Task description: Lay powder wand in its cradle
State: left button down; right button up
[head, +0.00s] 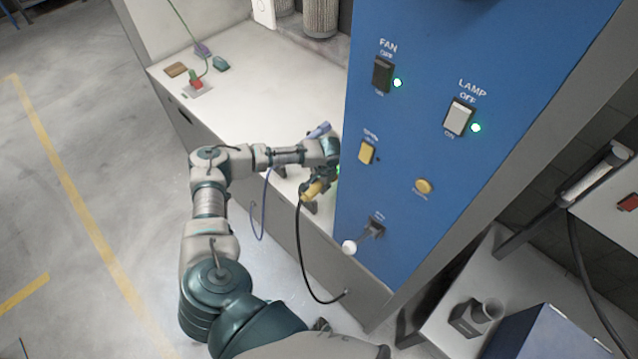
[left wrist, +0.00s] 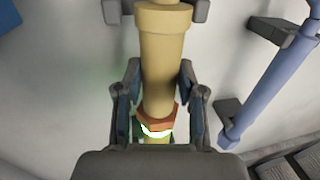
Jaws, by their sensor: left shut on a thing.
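The tan-yellow powder wand (head: 313,190) is in my left gripper (head: 320,180), at the front edge of the white bench beside the blue panel. In the left wrist view the wand (left wrist: 168,60) runs lengthwise between the two fingers, which are shut on it. An orange collar and a pale ring show nearer the palm. Beyond the fingertips, the grey prongs of a cradle (left wrist: 199,10) stand on either side of the wand. I cannot tell whether the wand touches the cradle. A black hose (head: 300,250) hangs from the wand. My right gripper is out of view.
A violet-blue wand (left wrist: 265,85) lies across two grey brackets to the right in the left wrist view. The blue panel (head: 425,130) with switches stands close to the right of my gripper. Small items lie at the bench's far left; its middle (head: 255,105) is clear.

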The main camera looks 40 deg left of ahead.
pick_arm(q)
jog(key=c, duration=0.7)
grip_release()
jog(key=shift+s+d+f, duration=0.1)
jog(key=shift+s+f, duration=0.05)
jog(key=shift+f, duration=0.1)
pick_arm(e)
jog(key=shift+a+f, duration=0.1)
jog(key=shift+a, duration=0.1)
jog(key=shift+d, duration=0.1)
pick_arm(q)
jog(key=shift+f+b, duration=0.15)
jog(key=shift+b, duration=0.4)
jog(key=shift+f+b, duration=0.25)
jog(key=shift+b, duration=0.35)
jog(key=d+r, duration=0.1)
jog(key=r, duration=0.8)
jog(key=d+r+p, duration=0.1)
jog(key=d+r, duration=0.1)
jog(key=r, duration=0.6)
jog(key=shift+w+d+r+p, duration=0.2)
jog(key=shift+d+r+p, duration=0.05)
jog(key=shift+r+p, duration=0.1)
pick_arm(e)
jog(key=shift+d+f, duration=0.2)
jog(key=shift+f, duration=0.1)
pick_arm(q)
jog(key=shift+s+f, duration=0.1)
